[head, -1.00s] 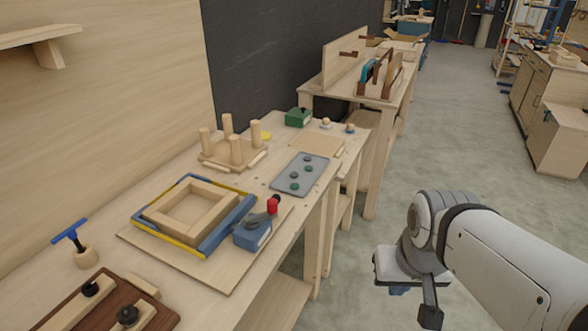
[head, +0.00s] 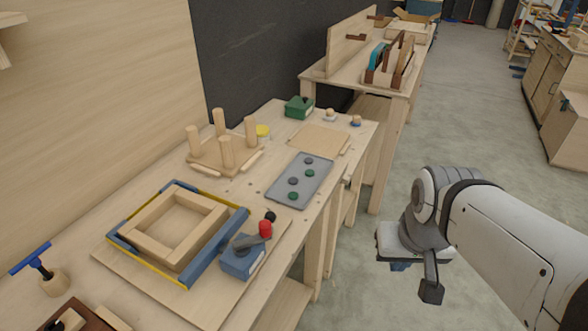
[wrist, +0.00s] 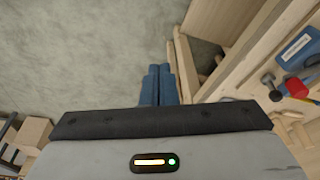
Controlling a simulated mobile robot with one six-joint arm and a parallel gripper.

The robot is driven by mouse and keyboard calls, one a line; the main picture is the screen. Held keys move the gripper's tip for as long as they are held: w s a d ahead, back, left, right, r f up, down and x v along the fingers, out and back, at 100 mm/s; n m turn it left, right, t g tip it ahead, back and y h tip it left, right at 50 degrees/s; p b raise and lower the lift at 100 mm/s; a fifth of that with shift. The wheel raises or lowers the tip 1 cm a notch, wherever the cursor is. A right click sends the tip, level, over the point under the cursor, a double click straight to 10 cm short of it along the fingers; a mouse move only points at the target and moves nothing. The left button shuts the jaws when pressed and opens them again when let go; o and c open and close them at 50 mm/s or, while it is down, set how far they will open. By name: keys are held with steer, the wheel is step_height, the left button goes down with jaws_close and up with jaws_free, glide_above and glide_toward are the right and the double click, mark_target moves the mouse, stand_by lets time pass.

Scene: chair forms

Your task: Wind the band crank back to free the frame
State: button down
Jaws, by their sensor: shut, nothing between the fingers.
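The wooden frame (head: 150,215) lies on a board on the bench, with a blue and yellow band clamp (head: 215,259) around it. The clamp's blue crank box (head: 240,262) sits at the frame's near right corner, with a grey crank arm and a red knob (head: 265,229). The red knob (wrist: 296,88) and blue box (wrist: 300,47) also show at the right of the wrist view. My gripper (wrist: 158,72) is shut and empty, with its blue fingers together over the floor beside the bench. In the head view my gripper (head: 400,266) is well right of the crank, not touching it.
A grey tray (head: 272,194) with several round pieces lies beyond the crank. A base with upright pegs (head: 212,165) and a green box (head: 299,108) stand further back. A blue-handled tool (head: 32,257) stands at left. The floor right of the bench is open.

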steer(key=w+a+r+n+g+y+b, duration=0.1)
steer(key=w+a+r+n+y+b, duration=0.2)
steer(key=a+n, duration=0.7)
steer(key=w+a+r+n+g+y+b, duration=0.1)
steer(key=w+a+n+y+b, duration=0.25)
steer(key=n, duration=1.25)
glide_toward(252, 237)
step_height(252, 237, down, 4)
steer(key=s+d, duration=0.1)
steer(key=d, duration=0.1)
steer(key=shift+w+a+y, duration=0.35)
steer(key=shift+a+y, duration=0.1)
steer(key=shift+a, duration=0.05)
steer(key=shift+w+f+b, duration=0.1)
steer(key=shift+b, duration=0.45)
